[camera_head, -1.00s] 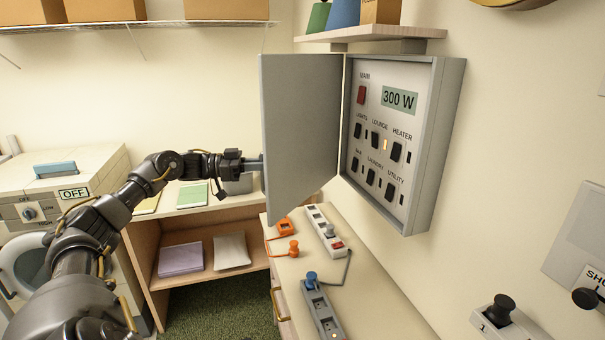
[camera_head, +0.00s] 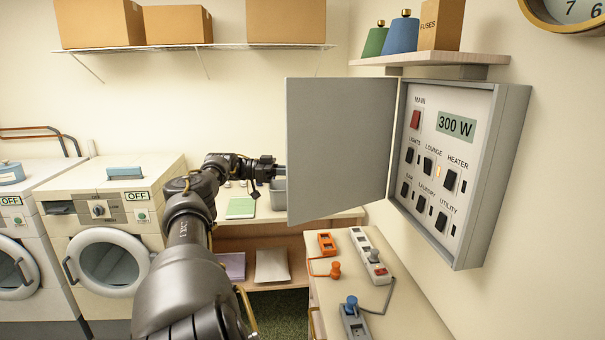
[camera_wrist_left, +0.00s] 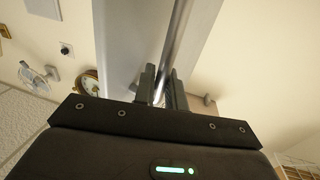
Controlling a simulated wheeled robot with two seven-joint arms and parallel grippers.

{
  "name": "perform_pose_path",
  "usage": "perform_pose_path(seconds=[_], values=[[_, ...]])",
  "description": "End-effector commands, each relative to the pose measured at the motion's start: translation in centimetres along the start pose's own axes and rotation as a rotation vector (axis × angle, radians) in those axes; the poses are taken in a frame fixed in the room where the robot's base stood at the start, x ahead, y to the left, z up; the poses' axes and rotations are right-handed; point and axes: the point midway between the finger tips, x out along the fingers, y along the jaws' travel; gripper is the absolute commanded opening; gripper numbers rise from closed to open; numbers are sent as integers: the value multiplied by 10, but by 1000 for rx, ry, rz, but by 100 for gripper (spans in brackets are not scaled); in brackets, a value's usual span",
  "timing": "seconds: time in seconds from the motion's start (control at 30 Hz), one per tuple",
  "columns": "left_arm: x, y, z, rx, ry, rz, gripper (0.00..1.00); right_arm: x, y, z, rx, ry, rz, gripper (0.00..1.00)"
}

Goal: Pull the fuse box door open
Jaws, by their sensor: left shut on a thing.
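The grey fuse box (camera_head: 500,150) hangs on the right wall. Its grey door (camera_head: 340,150) stands wide open to the left of the box, with its inner face toward the head camera. The switch panel (camera_head: 425,165) is exposed, with a red main switch and a "300 W" display. My left gripper (camera_head: 281,172) is at the door's free left edge; its fingertips are partly hidden behind the door. In the left wrist view its fingers (camera_wrist_left: 163,82) are closed around a shiny metal bar, the door handle (camera_wrist_left: 174,40). My right gripper is in neither view.
Below the door, a counter (camera_head: 345,300) holds power strips and an orange plug. Washing machines (camera_head: 110,215) stand at the left. A desk with a green book (camera_head: 240,208) is behind my left arm.

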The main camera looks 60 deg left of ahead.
Motion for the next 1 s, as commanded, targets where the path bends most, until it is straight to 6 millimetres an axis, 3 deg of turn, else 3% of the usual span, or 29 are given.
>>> perform_pose_path(seconds=[0.47, 0.5, 0.6, 1.0], values=[[-5, -2, 1, -2, -2, -5, 0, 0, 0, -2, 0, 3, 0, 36], [-5, -2, 1, -2, -2, -5, 15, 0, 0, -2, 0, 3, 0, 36], [-5, -2, 1, -2, -2, -4, 28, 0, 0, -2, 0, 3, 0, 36], [-6, -2, -5, 0, -1, -5, 30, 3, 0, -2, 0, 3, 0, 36]])
